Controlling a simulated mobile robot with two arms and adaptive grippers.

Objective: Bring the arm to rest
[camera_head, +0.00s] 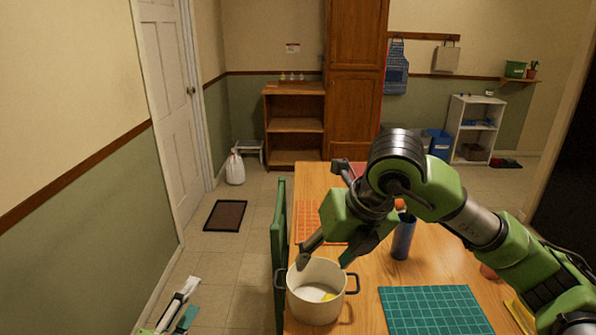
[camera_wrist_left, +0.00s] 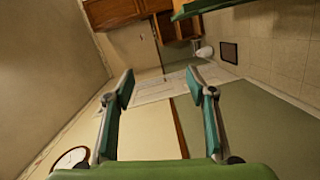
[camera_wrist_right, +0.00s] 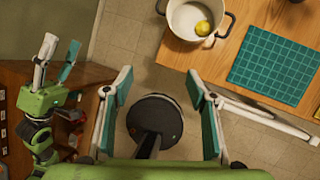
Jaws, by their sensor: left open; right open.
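My right gripper (camera_head: 325,260) hangs over the table, in front of the far rim of the white pot in the head view. In the right wrist view its fingers (camera_wrist_right: 160,80) are apart with nothing between them; my own base shows below. My left gripper (camera_head: 183,308) is low at the bottom left, beside the table, and also shows in the right wrist view (camera_wrist_right: 57,62). In the left wrist view its fingers (camera_wrist_left: 160,79) are open and empty, facing the wall and floor. The white pot (camera_head: 302,303) holds a yellow round item (camera_wrist_right: 203,28).
The wooden table (camera_head: 440,262) carries a teal grid mat (camera_head: 435,310), an orange mat (camera_head: 307,222) and a dark blue cylinder (camera_head: 403,238). A green chair (camera_head: 279,240) stands at its left side. The floor left of the chair has a dark doormat (camera_head: 225,216).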

